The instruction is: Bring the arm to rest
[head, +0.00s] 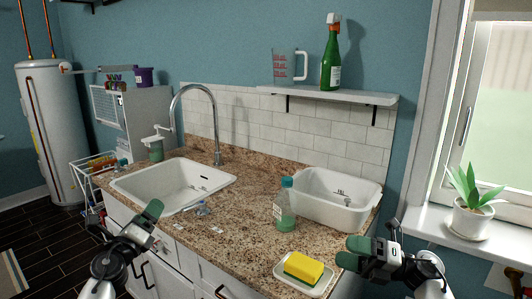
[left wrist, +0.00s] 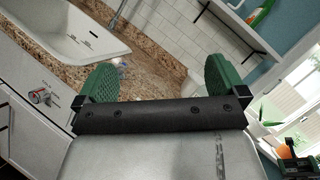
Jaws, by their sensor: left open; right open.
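My left gripper (head: 128,224) is at the lower left of the head view, in front of the counter and below the sink's near edge. In the left wrist view its two green finger pads (left wrist: 160,82) stand wide apart with nothing between them. My right gripper (head: 352,252) is at the lower right, by the counter's right front corner and just right of the soap dish (head: 313,289) with a yellow sponge (head: 304,266). Its green fingers look close together from this angle, with no object seen in them.
The granite counter (head: 235,225) holds a white sink (head: 130,185), a green-tinted bottle (head: 285,212) and a white tub (head: 310,205). A shelf (head: 345,94) carries a measuring cup (head: 284,66) and a green bottle (head: 331,58). A potted plant (head: 471,220) stands on the windowsill.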

